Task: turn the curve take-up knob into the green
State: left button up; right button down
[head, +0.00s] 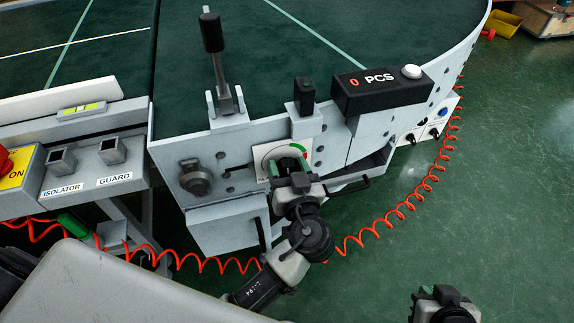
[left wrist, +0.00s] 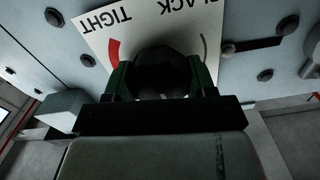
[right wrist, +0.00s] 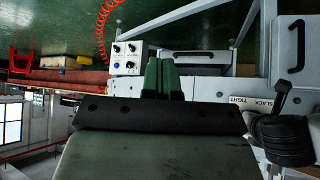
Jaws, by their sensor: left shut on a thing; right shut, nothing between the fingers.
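The take-up knob (left wrist: 165,70) is dark and round, on a white dial plate (left wrist: 100,25) marked TIGHT and SLACK. My left gripper (head: 290,168) is shut on the knob, one finger on each side; the left wrist view shows its green fingers (left wrist: 165,82). A red arc (left wrist: 114,50) shows beside TIGHT. In the head view part of a green arc shows on the dial plate (head: 262,157), but the gripper hides the knob. I cannot tell where its pointer stands. My right gripper (head: 445,296) is shut and empty, low at the right, away from the panel.
A black counter (head: 380,90) reading 0 PCS and a black-handled lever (head: 212,35) stand above the dial. A round fitting (head: 195,178) is left of it. A coiled orange cable (head: 400,210) hangs below and right. The green floor at right is open.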

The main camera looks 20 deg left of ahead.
pick_arm(q)
jog(key=m+p, duration=0.1)
jog(key=m, duration=0.3)
jog(key=shift+r+m+p, duration=0.1)
jog(key=shift+m+p, duration=0.2)
jog(key=shift+p, duration=0.05)
jog(key=m+p, duration=0.1)
jog(key=m, duration=0.2)
jog(key=shift+d+m+p, duration=0.15)
jog(key=shift+m+p, duration=0.25)
jog(key=shift+m, duration=0.3)
jog(key=shift+w+m+p, duration=0.1)
jog(key=shift+m+p, duration=0.3)
jog(key=shift+m, duration=0.2)
pick_arm(e)
jog(key=shift+s+d+f+g+h, duration=0.15)
jog(key=shift+s+d+f+g, duration=0.2)
jog(key=shift+s+g, duration=0.45)
jog(key=shift+s+d+f+g+h, duration=0.25)
jog(key=shift+s+f+g, duration=0.2)
jog(key=shift+s+g, duration=0.35)
jog(key=shift+s+d+f+g+h, duration=0.1)
jog(key=shift+s+d+f+g, duration=0.3)
jog(key=shift+s+g, duration=0.4)
jog(key=shift+s, duration=0.1)
pick_arm(q)
jog(key=o, duration=0.9)
jog(key=shift+f, duration=0.2)
